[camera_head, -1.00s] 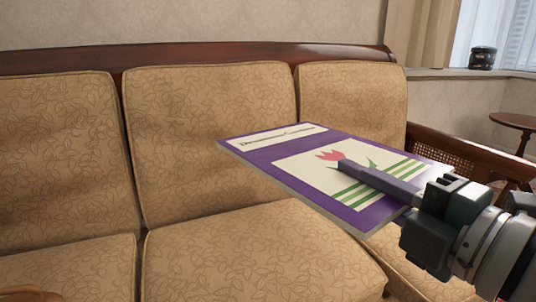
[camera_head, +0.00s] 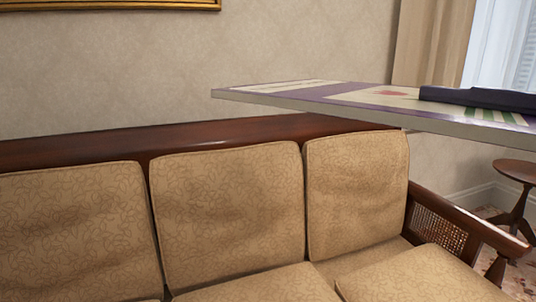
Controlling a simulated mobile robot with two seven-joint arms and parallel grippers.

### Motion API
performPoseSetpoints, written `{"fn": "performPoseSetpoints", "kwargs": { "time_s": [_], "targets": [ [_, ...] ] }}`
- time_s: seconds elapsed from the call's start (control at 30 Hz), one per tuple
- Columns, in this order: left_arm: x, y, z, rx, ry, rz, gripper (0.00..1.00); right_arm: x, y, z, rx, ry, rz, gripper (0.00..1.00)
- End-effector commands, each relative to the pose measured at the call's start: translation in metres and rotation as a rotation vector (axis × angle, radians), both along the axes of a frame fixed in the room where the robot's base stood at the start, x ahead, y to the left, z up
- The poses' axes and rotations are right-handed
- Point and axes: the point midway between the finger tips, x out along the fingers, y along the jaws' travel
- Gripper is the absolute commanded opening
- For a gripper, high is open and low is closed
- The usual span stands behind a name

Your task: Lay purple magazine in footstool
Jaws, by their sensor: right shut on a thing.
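The purple magazine (camera_head: 340,94) is in the air at the upper right of the head view, seen nearly edge-on, above the sofa's back and right end. My right gripper (camera_head: 478,97) is shut on its right part; one dark finger lies across the top of the cover, and the rest of the gripper is outside the picture. My left gripper is not in view. No footstool shows in this view.
A sofa with tan patterned cushions (camera_head: 228,208) and a dark wood frame fills the lower part. A small round wooden table (camera_head: 516,170) stands at the right beyond the sofa's arm. A curtain (camera_head: 433,45) and window are behind. A gold picture frame (camera_head: 110,5) hangs at the top left.

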Motion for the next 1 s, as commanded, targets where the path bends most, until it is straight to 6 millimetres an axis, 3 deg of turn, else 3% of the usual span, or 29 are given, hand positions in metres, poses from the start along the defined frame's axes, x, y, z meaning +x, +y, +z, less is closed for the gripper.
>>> {"fn": "performPoseSetpoints", "kwargs": {
  "time_s": [0.03,0.3,0.7,1.0],
  "targets": [
    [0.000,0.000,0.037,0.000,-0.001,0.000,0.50,-0.005,-0.002,0.042,0.007,-0.003,0.014,0.00],
    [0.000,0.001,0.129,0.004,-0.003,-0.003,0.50,-0.036,-0.009,0.147,0.006,-0.004,0.106,0.00],
    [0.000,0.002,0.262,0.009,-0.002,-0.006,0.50,-0.080,-0.021,0.274,0.006,-0.002,0.180,0.00],
    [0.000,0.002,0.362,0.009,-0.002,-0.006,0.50,-0.079,-0.019,0.364,0.002,-0.007,0.193,0.00]
  ]
}}
